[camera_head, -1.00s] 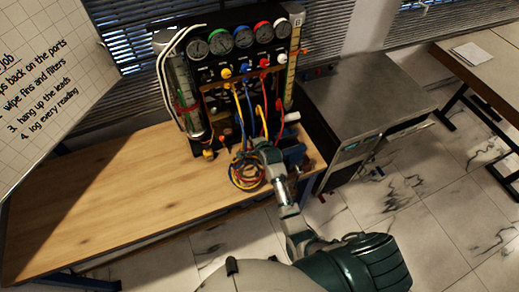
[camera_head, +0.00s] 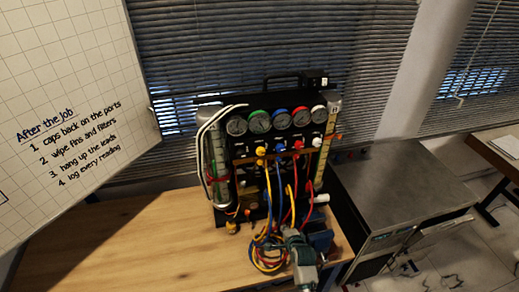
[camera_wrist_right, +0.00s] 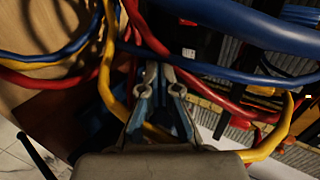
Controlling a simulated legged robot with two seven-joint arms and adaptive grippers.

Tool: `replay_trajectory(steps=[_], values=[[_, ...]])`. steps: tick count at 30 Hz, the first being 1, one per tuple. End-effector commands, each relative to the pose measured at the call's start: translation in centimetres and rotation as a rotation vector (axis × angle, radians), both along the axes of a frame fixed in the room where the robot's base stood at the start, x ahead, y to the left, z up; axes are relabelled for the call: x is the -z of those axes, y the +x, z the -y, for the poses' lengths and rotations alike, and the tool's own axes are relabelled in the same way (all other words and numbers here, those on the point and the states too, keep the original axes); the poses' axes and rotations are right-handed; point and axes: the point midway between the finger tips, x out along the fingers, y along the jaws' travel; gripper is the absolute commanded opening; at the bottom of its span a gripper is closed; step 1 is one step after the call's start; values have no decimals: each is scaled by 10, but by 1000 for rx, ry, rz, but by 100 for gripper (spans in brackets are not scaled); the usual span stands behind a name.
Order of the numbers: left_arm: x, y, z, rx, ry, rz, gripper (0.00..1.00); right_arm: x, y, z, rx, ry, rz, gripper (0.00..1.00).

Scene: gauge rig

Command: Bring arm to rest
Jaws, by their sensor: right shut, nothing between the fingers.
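My right gripper (camera_head: 291,236) is low in front of the gauge rig (camera_head: 270,140), beside the coiled blue, red and yellow hoses (camera_head: 265,252). In the right wrist view its fingers (camera_wrist_right: 162,85) are together with nothing between them. A blue hose (camera_wrist_right: 230,72) and a red hose (camera_wrist_right: 205,92) pass close by the fingertips there, and a yellow hose (camera_wrist_right: 106,75) runs beside them; I cannot tell whether any touches. My left gripper is not in view.
The wooden bench (camera_head: 110,235) is clear on the left. A blue object (camera_head: 318,238) sits right of my gripper. A metal-topped cabinet (camera_head: 400,190) stands to the right. A whiteboard (camera_head: 70,100) with a written list is at left.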

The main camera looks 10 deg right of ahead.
Motion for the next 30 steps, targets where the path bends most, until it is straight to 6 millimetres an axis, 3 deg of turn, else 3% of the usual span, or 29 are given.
replay_trajectory(steps=[5, 8, 12, 15, 24, 30], values=[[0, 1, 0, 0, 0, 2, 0, 7, -15, 2, -42, -66, -30, 0], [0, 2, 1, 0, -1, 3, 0, 23, -56, 5, -177, -246, -109, 0], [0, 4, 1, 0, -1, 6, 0, 41, -137, 7, -480, -555, -249, 0], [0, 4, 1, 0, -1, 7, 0, 46, -183, 5, -673, -707, -319, 0], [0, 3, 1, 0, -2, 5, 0, 44, -285, 1, -1136, -975, -432, 0], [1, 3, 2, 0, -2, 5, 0, 43, -335, -1, -1394, -1074, -465, 0]])
